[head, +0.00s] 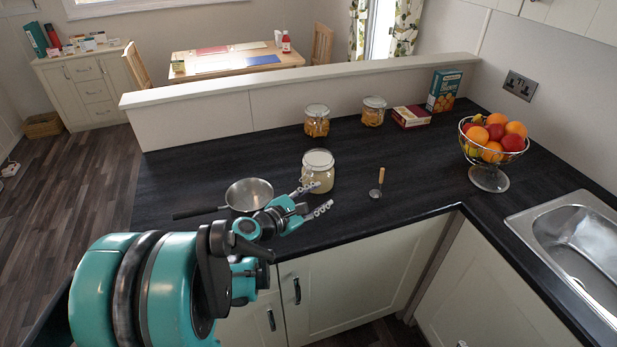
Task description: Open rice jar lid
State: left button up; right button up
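The rice jar (317,179) is a clear glass jar with pale contents, standing upright on the dark counter. Its round whitish lid (318,159) sits on top and looks closed. My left gripper (318,198) is in front of the jar, with its two grey fingers spread apart and nothing between them. The upper finger is close to the jar's lower left side; I cannot tell whether it touches. My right gripper is not in view.
A wooden-handled utensil (378,184) stands to the right. Two jars (316,121) (373,111), boxes (411,117) and a fruit bowl (489,177) stand farther off. Counter between them is clear.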

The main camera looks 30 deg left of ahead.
aim_at(305, 177)
pick_arm(q)
jog(key=a+n+t+y, duration=0.2)
jog(key=a+n+t, duration=0.1)
jog(key=a+n, duration=0.55)
jog(key=w+b, duration=0.2)
jog(key=w, duration=0.5)
jog(key=shift+w, duration=0.2)
grip_shut()
